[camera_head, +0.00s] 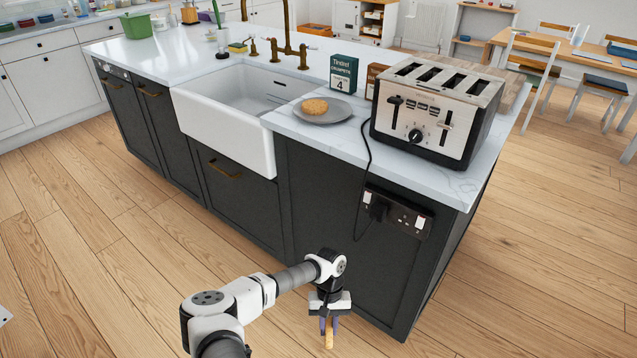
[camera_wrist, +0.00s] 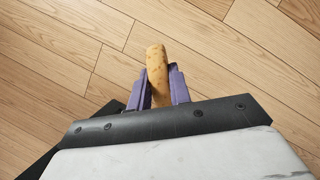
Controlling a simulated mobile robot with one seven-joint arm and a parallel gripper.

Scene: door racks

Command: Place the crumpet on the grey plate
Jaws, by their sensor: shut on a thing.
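One crumpet (camera_head: 314,106), round and golden, lies on the grey plate (camera_head: 343,113) on the white worktop, between the sink and the toaster. My gripper (camera_head: 329,331) hangs low over the wooden floor, in front of the dark island and well away from the plate. It is shut on a second crumpet (camera_head: 329,340), seen edge-on. In the wrist view this crumpet (camera_wrist: 157,68) stands on edge between the purple fingers (camera_wrist: 160,85), with only floor beyond it.
A steel toaster (camera_head: 440,108) stands right of the plate, its black cord (camera_head: 366,150) hanging to a socket (camera_head: 395,210) on the island's side. A dark green box (camera_head: 343,74) and a brown box (camera_head: 375,80) stand behind the plate. The white sink (camera_head: 230,110) is to the left.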

